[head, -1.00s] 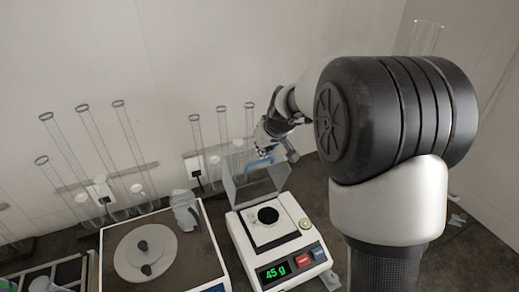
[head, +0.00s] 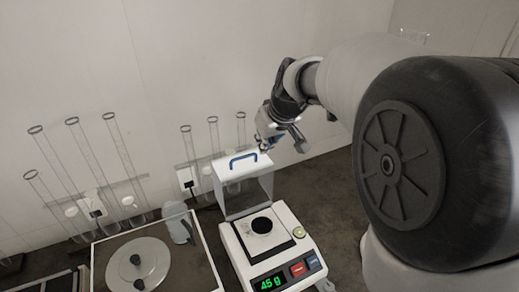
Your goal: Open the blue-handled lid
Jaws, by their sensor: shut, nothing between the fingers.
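The lid (head: 262,189) is a clear box cover with a white top panel and a blue handle (head: 244,160). It stands raised at the back of the white scale (head: 243,243), so the weighing area in front is uncovered. My gripper (head: 264,146) is just above and right of the handle, seemingly apart from it. It is shut and empty; its fingers are small and partly hidden by its own body. A dish with dark contents (head: 262,225) sits on the scale, whose display reads 45 g.
A clear-topped box (head: 205,262) with a round plate inside stands left of the scale. A clear bottle (head: 179,228) is behind it. Several tall glass tubes (head: 90,155) stand along the back wall. The dark counter right of the scale (head: 325,190) looks free.

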